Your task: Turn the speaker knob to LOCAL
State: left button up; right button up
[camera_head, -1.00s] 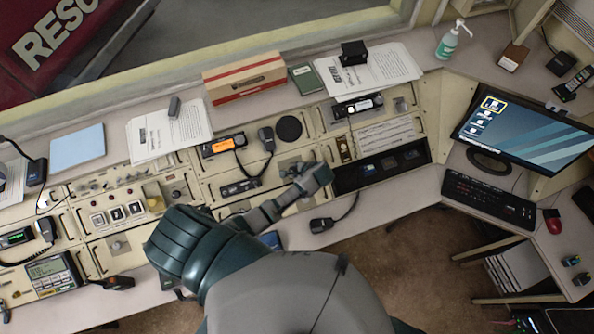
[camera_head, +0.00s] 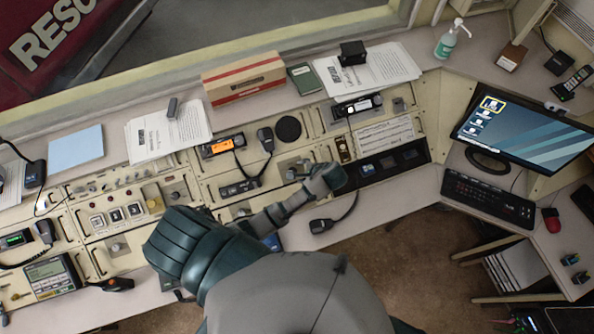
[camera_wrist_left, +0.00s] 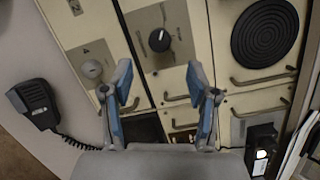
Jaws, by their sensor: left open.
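The black speaker knob (camera_wrist_left: 159,40) shows in the left wrist view on a light grey plate, with a white pointer mark on it. Its labels are too small to read. My left gripper (camera_wrist_left: 159,88) is open, its two blue-padded fingers apart with nothing between them. In the picture, the knob lies above the gap between the fingertips, apart from both. In the head view my left gripper (camera_head: 312,176) is over the middle of the console, below the round black speaker grille (camera_head: 289,129), and partly hides the panel there. My right gripper is not in view.
A paler knob (camera_wrist_left: 92,69) sits left of the black one in the wrist view. A hand microphone (camera_wrist_left: 36,103) with a coiled cord is at left. Metal panel handles (camera_wrist_left: 262,78) stick up nearby. In the head view an orange-screen radio (camera_head: 222,146) lies left of the grille.

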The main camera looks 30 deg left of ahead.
pick_arm(q)
jog(key=v, duration=0.3)
jog(key=shift+s+r, duration=0.1)
jog(key=shift+r, duration=0.35)
jog(key=shift+d, duration=0.2)
